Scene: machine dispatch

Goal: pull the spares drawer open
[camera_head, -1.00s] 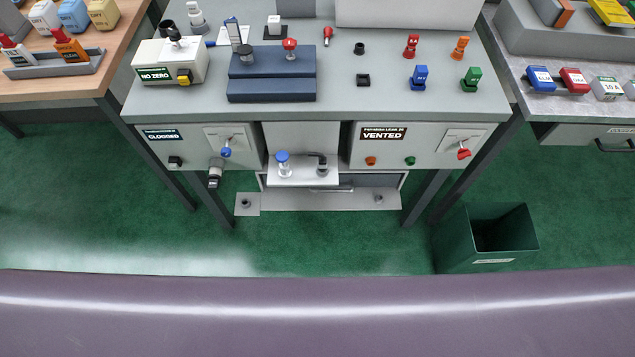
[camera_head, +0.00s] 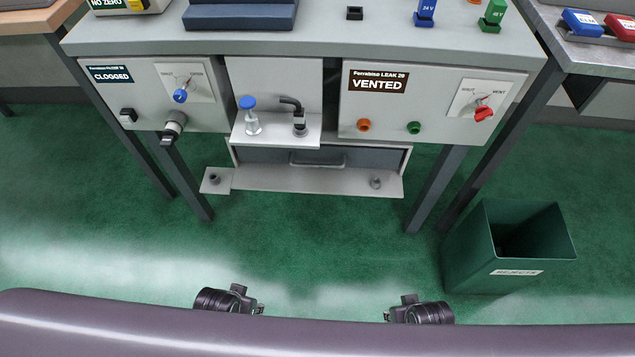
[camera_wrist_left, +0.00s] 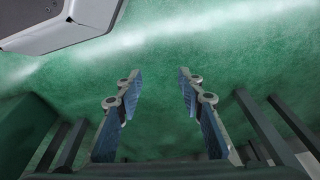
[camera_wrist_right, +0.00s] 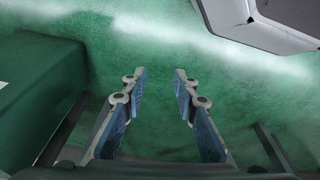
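A grey drawer (camera_head: 270,156) with a bar handle (camera_head: 318,163) sits low under the middle of the bench, below a small shelf. Its front looks shut, and I see no spares label on it. My left gripper (camera_wrist_left: 159,74) is open and empty in the left wrist view, with green floor between its fingers. My right gripper (camera_wrist_right: 160,74) is open and empty in the right wrist view, also over the floor. In the head view dark parts of both arms show at the bottom, well short of the drawer; the fingers are not clearly seen there.
A shelf (camera_head: 238,137) with a blue-capped fitting (camera_head: 250,118) and a black bent fitting (camera_head: 298,118) overhangs the drawer. A plate (camera_head: 290,183) lies below it. A green rejects bin (camera_head: 470,250) stands at the right, near bench legs. Floor before the drawer is clear.

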